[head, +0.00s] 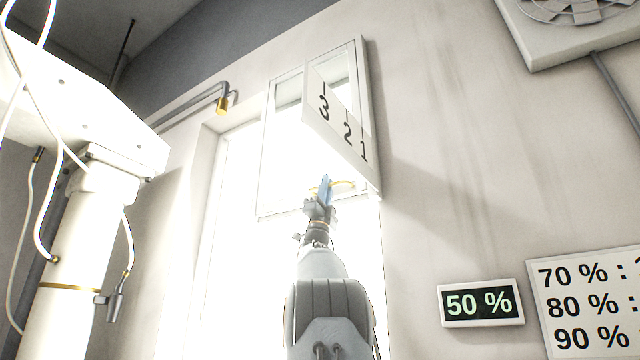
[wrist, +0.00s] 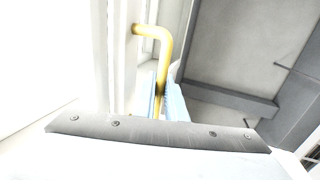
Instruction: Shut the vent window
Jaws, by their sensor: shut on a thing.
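The vent window (head: 285,150) has a pale frame and stands tilted out from the bright wall opening, high in the head view. A white plate (head: 345,132) with the marks 1, 2 and 3 is at its right side. A yellow bar handle (head: 345,184) is at the window's lower edge. It also shows in the wrist view (wrist: 163,45), bent and fixed to the white frame. My gripper (head: 325,188) has blue fingers and is shut on the handle. In the wrist view the handle's end passes between the fingers (wrist: 160,100), and its lower part is hidden.
A lit display (head: 481,303) reads 50 %. Beside it a sign (head: 590,300) lists 70 %, 80 % and 90 %, cut off at the right. A fan unit (head: 580,25) is at the upper right. A white column with hoses (head: 75,250) stands at the left. A pipe (head: 190,100) runs along the wall.

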